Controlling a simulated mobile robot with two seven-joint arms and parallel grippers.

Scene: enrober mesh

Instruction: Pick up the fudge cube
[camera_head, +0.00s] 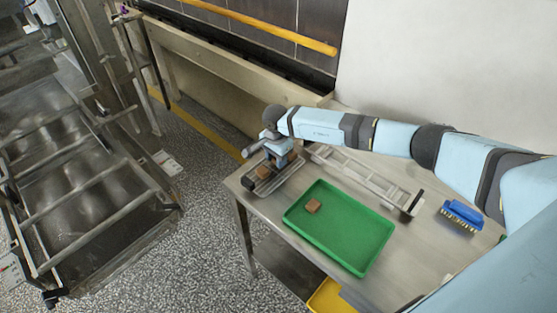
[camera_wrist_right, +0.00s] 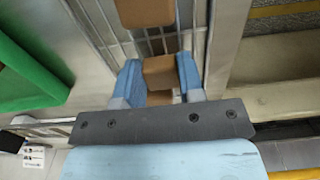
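A brown fudge cube (camera_wrist_right: 158,73) shows between the two blue fingers of my right gripper (camera_wrist_right: 160,78) in the right wrist view. It fills the visible gap, but I cannot tell whether the fingers press on it. Another brown cube (camera_wrist_right: 147,12) lies just beyond the fingertips, and a brown piece (camera_wrist_right: 160,97) shows nearer the palm. In the head view my right gripper (camera_head: 277,162) is low over a small wire rack at the table's left corner, with a brown cube (camera_head: 263,172) beside it. My left gripper is out of view.
The metal table (camera_head: 270,208) also bears a long wire rack (camera_head: 368,180) behind the tray and a blue brush (camera_head: 462,213) at the right. A yellow bin (camera_head: 328,298) is below the front edge. A metal-framed machine (camera_head: 90,200) stands at the left across the floor.

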